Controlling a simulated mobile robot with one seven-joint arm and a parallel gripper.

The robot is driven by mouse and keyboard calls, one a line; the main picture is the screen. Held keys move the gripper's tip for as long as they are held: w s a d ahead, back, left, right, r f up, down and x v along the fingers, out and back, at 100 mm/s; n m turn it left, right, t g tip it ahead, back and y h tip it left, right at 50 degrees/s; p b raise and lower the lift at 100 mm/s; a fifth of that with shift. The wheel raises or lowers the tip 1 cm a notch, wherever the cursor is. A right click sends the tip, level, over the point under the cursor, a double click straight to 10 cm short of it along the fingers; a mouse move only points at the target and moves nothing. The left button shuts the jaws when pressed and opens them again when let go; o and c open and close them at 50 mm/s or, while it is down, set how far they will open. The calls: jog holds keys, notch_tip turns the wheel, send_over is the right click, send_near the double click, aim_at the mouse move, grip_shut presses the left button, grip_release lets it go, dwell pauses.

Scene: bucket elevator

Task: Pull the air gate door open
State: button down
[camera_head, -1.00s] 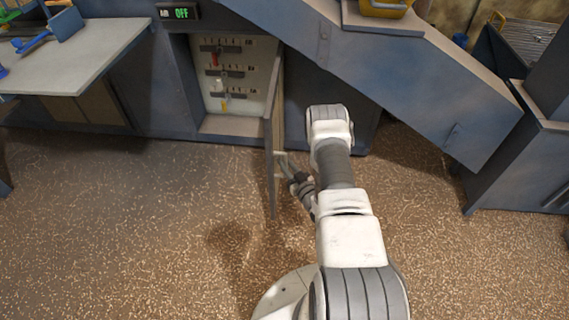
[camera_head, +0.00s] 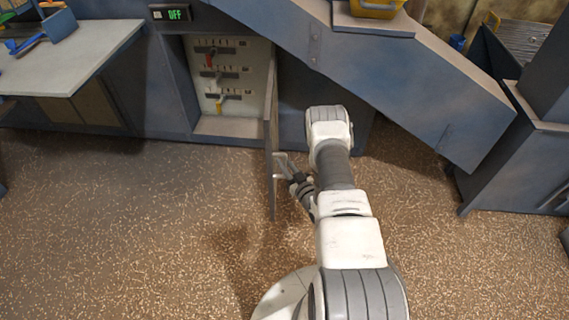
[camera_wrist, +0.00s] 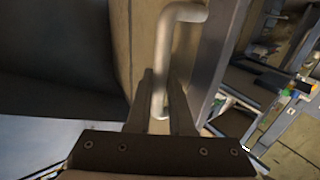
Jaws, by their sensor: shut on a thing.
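The air gate door (camera_head: 270,140) stands swung out from the cabinet and is seen nearly edge-on in the head view. Behind it the opened compartment (camera_head: 228,127) shows a pale panel with red, white and yellow levers. The door's pale bar handle (camera_wrist: 162,60) shows in the wrist view on the door's face. My gripper (camera_wrist: 160,100) has its two fingers on either side of the handle's straight part and is shut on it. In the head view my gripper (camera_head: 283,168) is at the right side of the door, small and partly hidden by my arm.
A sloping blue chute (camera_head: 400,75) runs above and to the right of the door. A grey worktable (camera_head: 75,60) is at the left. The speckled floor (camera_head: 130,230) in front is clear.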

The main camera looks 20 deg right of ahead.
jog(key=c, duration=0.8)
grip_release()
jog(key=shift+s, duration=0.1)
jog(key=s+p, duration=0.3)
jog(key=s, duration=0.8)
jog(key=shift+s+d, duration=0.4)
jog(key=shift+d, duration=0.05)
